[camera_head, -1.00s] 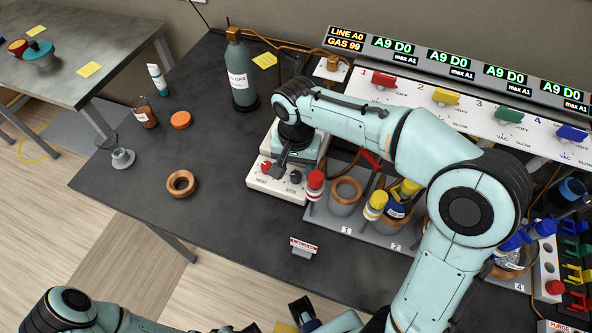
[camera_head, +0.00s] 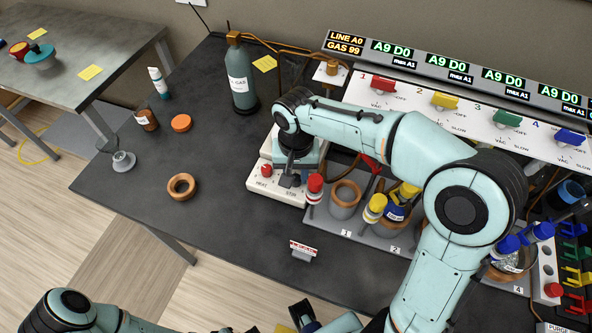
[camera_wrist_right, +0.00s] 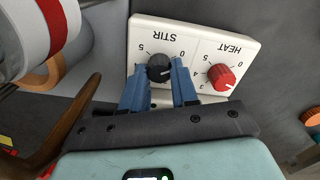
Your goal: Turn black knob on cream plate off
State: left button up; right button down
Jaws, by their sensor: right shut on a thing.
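The cream plate (camera_head: 259,191) is the front panel of a hotplate-like unit on the dark bench. It carries a black knob (camera_wrist_right: 158,68) labelled STIR and a red knob (camera_wrist_right: 221,76) labelled HEAT. My right gripper (camera_head: 289,180) reaches down over the plate. In the right wrist view its blue fingers (camera_wrist_right: 160,84) are shut on the black knob, one on each side. A pale pointer mark shows on the knob's right side; its exact setting is hard to read. The red knob (camera_head: 266,170) is clear of the fingers. A dark part of my left gripper (camera_head: 304,314) shows at the bottom edge; its jaws are unclear.
A gas bottle (camera_head: 241,80) stands behind left. A small red-and-white sign (camera_head: 303,250) stands in front. The bench left of the plate is mostly free.

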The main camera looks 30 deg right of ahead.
pick_arm(q)
jog(key=shift+r, duration=0.15)
pick_arm(e)
jog(key=shift+n, duration=0.4)
jog(key=c, duration=0.9)
grip_release()
jog(key=shift+o, duration=0.2)
jog(key=shift+r, duration=0.1)
pick_arm(q)
jog(key=r+p, duration=0.1)
jog(key=w+r+p, duration=0.1)
jog(key=shift+w+r, duration=0.15)
jog(key=shift+r, duration=0.15)
pick_arm(e)
notch_tip(320, 180, up, 13)
